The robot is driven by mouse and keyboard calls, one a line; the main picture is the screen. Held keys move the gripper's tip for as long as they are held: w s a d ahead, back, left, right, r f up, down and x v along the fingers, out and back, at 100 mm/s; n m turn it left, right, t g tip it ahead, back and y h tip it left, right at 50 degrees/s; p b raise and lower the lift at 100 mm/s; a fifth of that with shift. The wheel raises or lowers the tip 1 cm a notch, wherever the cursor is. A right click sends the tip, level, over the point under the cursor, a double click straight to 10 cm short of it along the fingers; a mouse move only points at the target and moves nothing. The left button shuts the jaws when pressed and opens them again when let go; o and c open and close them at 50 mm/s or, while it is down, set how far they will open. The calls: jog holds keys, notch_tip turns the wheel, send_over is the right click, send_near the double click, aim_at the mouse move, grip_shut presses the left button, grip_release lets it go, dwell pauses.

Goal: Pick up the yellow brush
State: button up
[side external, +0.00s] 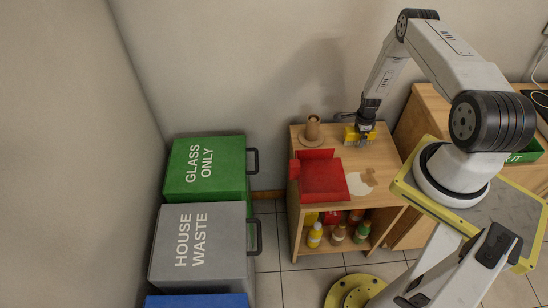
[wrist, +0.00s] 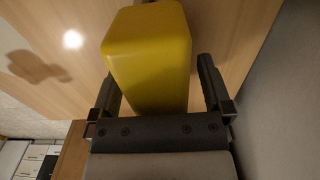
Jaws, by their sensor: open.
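The yellow brush (wrist: 150,62) shows in the wrist view as a smooth yellow block with rounded edges. It lies between the two fingers of my gripper (wrist: 160,90), with a visible gap at least on the right. In the side view the yellow piece (side external: 351,134) is small and partly hidden by my gripper (side external: 360,137), which is low over the back right of the wooden cabinet top. My gripper is open around the yellow block. I cannot see bristles, nor tell whether a finger touches it.
A red dustpan-like tray (side external: 322,180) and a brown roll on a round base (side external: 312,130) stand left on the cabinet top (side external: 378,157). A pale spill (side external: 360,184) lies in front. Bottles (side external: 315,236) fill the shelf below. Green (side external: 206,166) and grey bins (side external: 200,245) stand left.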

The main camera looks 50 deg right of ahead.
dwell(0.4)
grip_shut()
jog(key=shift+r, duration=0.15)
jog(key=shift+r, duration=0.65)
jog(key=s+a+r, duration=0.9)
jog(key=s+r, duration=0.1)
jog(key=r, duration=0.1)
jog(key=shift+s+r, duration=0.25)
jog(key=shift+s, duration=0.15)
dwell(0.4)
